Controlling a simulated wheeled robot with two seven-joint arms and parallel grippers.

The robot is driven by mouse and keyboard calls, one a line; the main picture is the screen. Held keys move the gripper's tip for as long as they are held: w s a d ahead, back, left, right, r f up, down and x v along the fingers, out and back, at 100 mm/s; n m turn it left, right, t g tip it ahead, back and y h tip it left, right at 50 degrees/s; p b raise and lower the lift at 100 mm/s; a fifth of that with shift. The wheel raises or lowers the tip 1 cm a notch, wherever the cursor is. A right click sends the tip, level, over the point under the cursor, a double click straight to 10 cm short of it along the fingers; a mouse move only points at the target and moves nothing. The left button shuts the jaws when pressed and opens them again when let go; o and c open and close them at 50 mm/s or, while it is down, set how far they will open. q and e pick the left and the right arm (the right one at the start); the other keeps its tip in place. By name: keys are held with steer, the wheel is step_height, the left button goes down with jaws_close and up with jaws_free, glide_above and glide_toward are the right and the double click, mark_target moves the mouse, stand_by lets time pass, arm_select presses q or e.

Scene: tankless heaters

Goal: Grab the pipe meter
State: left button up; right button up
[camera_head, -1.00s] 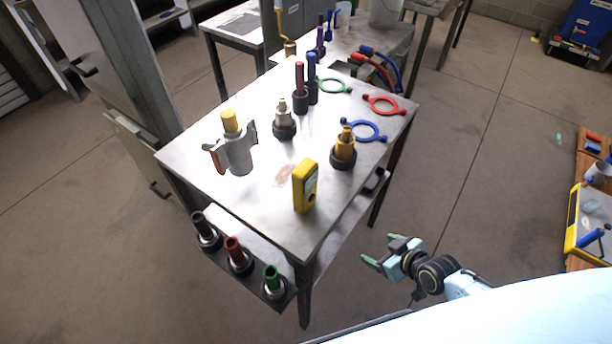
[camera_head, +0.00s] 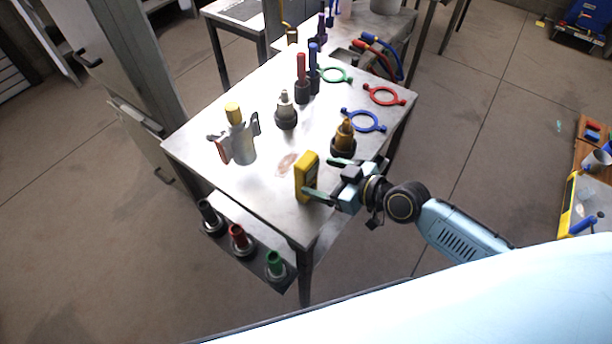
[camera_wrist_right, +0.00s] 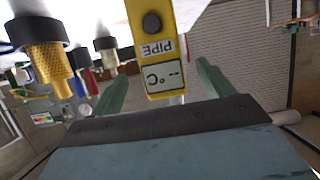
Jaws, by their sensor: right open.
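The pipe meter (camera_head: 306,177) is a yellow upright box standing near the front right edge of the metal table (camera_head: 268,190). In the right wrist view the meter (camera_wrist_right: 152,45) shows a label reading PIPE, a °C display and a dark round knob. It sits between the two green fingers there. My right gripper (camera_head: 326,178) is open, with its fingers reaching toward the meter from the right; I cannot tell whether they touch it. My left gripper is not in view.
A brass fitting on a black base (camera_head: 343,139) stands close behind my right gripper. A grey valve with a yellow cap (camera_head: 240,140) stands to the left. Coloured rings, including a blue one (camera_head: 364,121), lie farther back. Sockets (camera_head: 239,240) sit on a low side shelf.

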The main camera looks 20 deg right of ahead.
mark_target(312, 174)
steer(key=shift+x, duration=2.8)
steer(key=c, duration=1.2)
